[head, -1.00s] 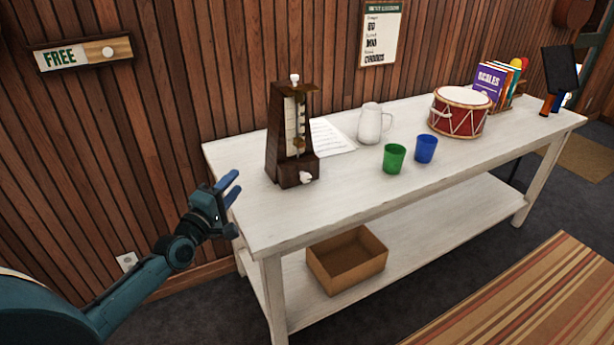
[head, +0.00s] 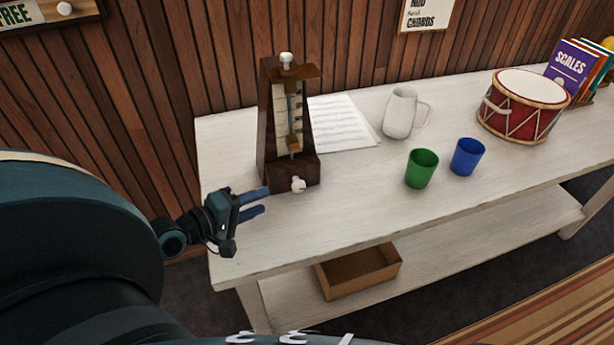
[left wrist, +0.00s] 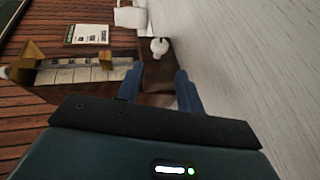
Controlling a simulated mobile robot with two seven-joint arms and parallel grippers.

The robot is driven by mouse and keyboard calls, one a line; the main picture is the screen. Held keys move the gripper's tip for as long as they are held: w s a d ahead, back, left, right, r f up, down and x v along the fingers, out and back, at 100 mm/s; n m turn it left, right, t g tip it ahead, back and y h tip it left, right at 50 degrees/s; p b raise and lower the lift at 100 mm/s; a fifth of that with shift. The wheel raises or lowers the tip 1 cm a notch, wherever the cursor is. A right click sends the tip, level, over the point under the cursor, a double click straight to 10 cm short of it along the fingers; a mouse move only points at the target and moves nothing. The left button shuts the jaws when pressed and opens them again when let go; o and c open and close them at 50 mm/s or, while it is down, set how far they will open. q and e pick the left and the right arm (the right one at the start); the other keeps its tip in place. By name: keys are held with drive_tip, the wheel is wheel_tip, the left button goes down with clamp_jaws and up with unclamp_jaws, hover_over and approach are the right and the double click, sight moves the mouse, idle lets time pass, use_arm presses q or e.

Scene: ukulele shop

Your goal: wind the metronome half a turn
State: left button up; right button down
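The metronome (head: 270,135) is a dark brown wooden tower standing upright near the left end of the white table. It has a scale, a pendulum with a weight, a white knob (head: 286,58) on top and a white winding key (head: 298,185) low on its front. My left gripper (head: 259,203) is open, just left of the key and apart from it. In the left wrist view the blue fingers (left wrist: 157,88) are spread, with the metronome (left wrist: 155,75) ahead and the white key (left wrist: 159,47) beyond the fingertips. My right gripper is not in view.
Sheet music (head: 340,122) and a white pitcher (head: 401,112) are right of the metronome. A green cup (head: 421,169), blue cup (head: 467,157) and red drum (head: 522,107) stand farther right. A cardboard box (head: 360,272) sits on the lower shelf. The front tabletop is clear.

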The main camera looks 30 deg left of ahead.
sight(294, 188)
use_arm(q)
drive_tip(key=b+x, duration=0.1)
drive_tip(key=x, duration=1.1)
drive_tip(key=shift+w+d+f, duration=0.15)
drive_tip(key=shift+w, duration=0.1)
drive_tip(key=shift+c, duration=0.3)
drive_tip(key=c, duration=0.6)
